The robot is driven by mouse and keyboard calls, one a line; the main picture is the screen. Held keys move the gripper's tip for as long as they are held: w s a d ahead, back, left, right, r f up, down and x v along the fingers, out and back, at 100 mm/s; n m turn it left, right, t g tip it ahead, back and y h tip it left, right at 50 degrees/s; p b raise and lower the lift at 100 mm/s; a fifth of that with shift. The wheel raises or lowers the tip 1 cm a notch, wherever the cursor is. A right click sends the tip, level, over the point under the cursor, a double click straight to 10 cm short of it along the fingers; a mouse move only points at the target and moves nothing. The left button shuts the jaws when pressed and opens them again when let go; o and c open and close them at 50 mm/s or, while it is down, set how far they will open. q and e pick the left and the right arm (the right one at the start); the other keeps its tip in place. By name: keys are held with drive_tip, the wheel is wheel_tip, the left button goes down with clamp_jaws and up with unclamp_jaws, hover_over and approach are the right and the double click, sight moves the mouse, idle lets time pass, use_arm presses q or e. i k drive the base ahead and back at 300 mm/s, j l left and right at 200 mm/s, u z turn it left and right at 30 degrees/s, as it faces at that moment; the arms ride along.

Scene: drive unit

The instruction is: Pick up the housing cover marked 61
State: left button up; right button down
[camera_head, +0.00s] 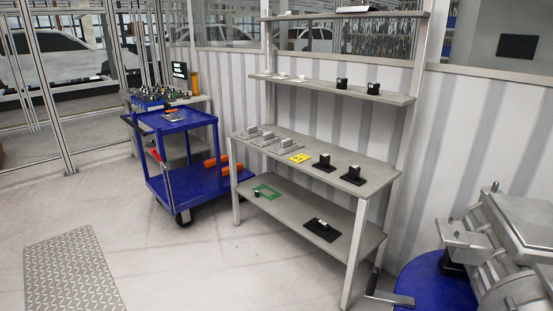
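No marking 61 can be read at this distance, so I cannot tell which part is the housing cover. Several grey parts (268,134) sit on flat plates at the left of the bench's main shelf (340,166). Beside them lie a yellow plate (300,158) and two black parts, one near the middle (324,162) and one near the right end (353,175). A black part with a light top (322,229) and a green frame (266,192) lie on the lower shelf. Neither of my grippers is in view.
A blue cart (190,187) with orange-handled items stands left of the bench. Small parts stand on the bench's upper shelf (330,88). A large grey machine unit (510,240) over a blue base (438,284) fills the right. The floor ahead is clear, with a tread plate (72,272) at left.

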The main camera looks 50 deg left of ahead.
sight(287, 146)
drive_tip(key=i+j+u, duration=0.4)
drive_tip(key=j, duration=0.15)
drive_tip(key=i+j+u, duration=0.2)
drive_tip(key=j+u, duration=0.25)
drive_tip(key=i+j+u, duration=0.1)
drive_tip(key=i+j, duration=2)
drive_tip(key=i, duration=0.15)
